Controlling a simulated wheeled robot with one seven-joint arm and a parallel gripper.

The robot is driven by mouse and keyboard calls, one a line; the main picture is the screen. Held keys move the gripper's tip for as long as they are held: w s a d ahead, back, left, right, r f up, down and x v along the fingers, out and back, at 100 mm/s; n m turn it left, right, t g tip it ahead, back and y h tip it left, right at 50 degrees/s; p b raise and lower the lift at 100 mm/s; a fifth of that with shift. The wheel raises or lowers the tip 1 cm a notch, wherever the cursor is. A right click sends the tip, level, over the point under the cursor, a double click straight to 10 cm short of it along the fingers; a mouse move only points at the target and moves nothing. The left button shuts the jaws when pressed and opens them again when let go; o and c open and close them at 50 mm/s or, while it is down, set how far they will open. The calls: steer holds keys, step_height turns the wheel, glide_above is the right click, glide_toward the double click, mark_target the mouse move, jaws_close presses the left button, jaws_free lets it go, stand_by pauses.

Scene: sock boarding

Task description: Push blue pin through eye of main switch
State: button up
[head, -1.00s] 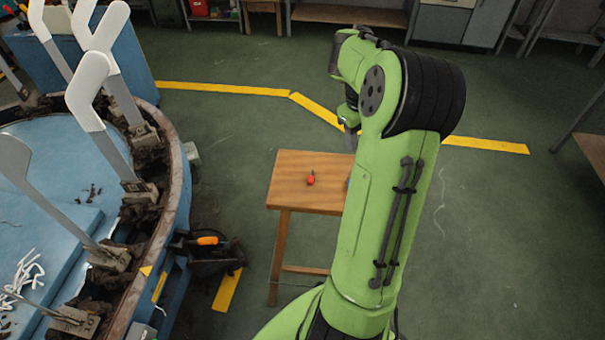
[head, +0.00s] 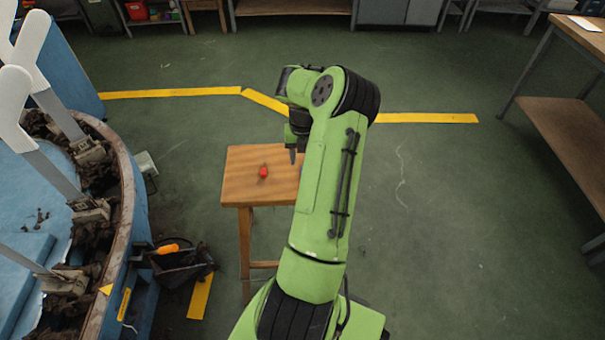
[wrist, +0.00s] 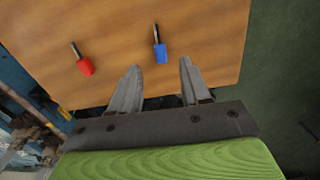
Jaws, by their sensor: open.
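The blue pin (wrist: 161,53) lies on the small wooden table (head: 245,190), its thin metal shank pointing away from my gripper in the wrist view. In the head view only a sliver of blue shows beside my arm. My gripper (wrist: 160,67) is open and empty, its fingers spread on either side of the line to the blue pin. In the head view my gripper (head: 293,158) points down over the table's right side. A red pin (wrist: 86,66) lies left of the blue one, and it also shows in the head view (head: 263,172). I cannot make out the main switch or its eye.
A round blue machine (head: 128,200) with a rusty rim and white upright forms stands at the left. A dark bin (head: 180,265) with an orange-handled item is between it and the table. A workbench (head: 560,110) stands at the right.

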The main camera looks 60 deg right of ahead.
step_height(320, 180, down, 5)
steer(key=shift+d+f+b, duration=0.1)
steer(key=shift+d+b, duration=0.05)
steer(key=shift+b, duration=0.7)
steer(key=shift+r, duration=0.2)
steer(key=shift+c, duration=0.3)
jaws_close()
